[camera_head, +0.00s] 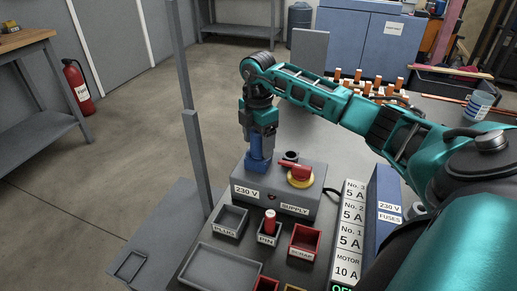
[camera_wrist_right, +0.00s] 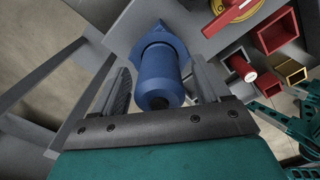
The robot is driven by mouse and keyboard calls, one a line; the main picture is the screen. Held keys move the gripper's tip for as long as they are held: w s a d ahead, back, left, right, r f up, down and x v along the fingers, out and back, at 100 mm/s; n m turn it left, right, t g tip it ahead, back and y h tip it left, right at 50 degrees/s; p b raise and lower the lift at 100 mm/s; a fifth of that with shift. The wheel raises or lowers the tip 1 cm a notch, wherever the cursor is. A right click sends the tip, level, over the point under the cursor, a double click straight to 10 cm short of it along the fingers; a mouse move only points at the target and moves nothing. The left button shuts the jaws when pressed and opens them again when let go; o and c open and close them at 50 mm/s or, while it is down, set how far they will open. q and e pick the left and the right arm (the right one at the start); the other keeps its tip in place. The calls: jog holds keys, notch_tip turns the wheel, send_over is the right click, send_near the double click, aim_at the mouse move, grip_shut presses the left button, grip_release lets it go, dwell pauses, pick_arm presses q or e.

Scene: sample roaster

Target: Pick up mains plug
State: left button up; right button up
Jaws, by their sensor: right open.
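The blue mains plug (camera_head: 258,163) stands upright at the left of the grey supply box (camera_head: 313,193), which is labelled 230 V and SUPPLY. In the right wrist view the plug (camera_wrist_right: 158,72) shows as a blue cylinder with a square blue base behind it. My right gripper (camera_head: 259,143) is above the plug, pointing down. Its two fingers are open, one on either side of the plug, with visible gaps in the wrist view. The fingertips are hard to make out in the head view.
A red rotary switch (camera_head: 298,173) on a yellow disc sits right of the plug. In front are small trays: a grey one (camera_head: 229,221), a PIN tray (camera_head: 268,237) with a red pin, and a red one (camera_head: 304,243). A grey post (camera_head: 196,150) rises at the left.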

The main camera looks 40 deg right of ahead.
pick_arm(q)
jog(key=shift+s+f, duration=0.1)
jog(key=shift+f, duration=0.05)
pick_arm(e)
jog(key=c, duration=1.3)
jog(key=shift+o, duration=0.2)
jog(key=shift+r, duration=0.15)
